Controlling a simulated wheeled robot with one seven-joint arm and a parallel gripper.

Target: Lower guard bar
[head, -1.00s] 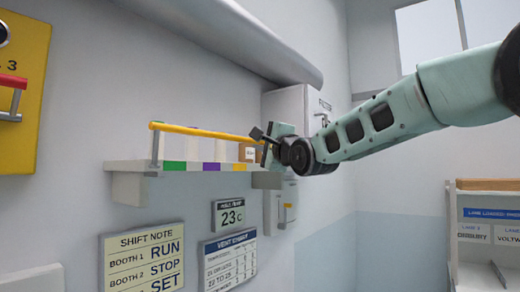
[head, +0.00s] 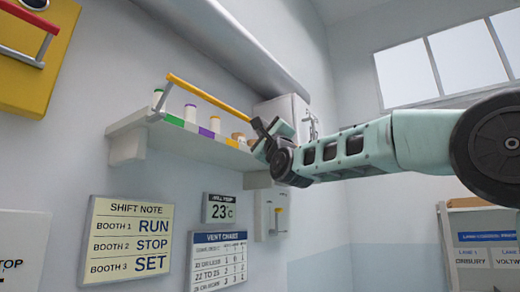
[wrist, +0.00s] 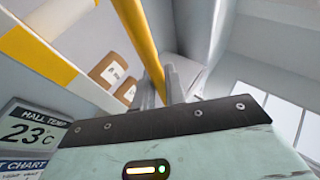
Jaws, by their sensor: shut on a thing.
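The yellow guard bar (head: 212,97) runs along the front of a wall shelf (head: 130,134), a little above its colour-striped edge. A grey post (head: 159,97) holds its left end. My gripper (head: 265,130) is at the bar's right end. In the wrist view the bar (wrist: 140,38) runs down between the two grey fingers (wrist: 160,88), which are shut on it. The right end of the bar and its support there are hidden by my gripper.
Brown-labelled jars (wrist: 108,70) show close to my fingers in the wrist view. A grey box (head: 283,112) is on the wall just beyond my gripper. Signs (head: 130,243) hang below the shelf.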

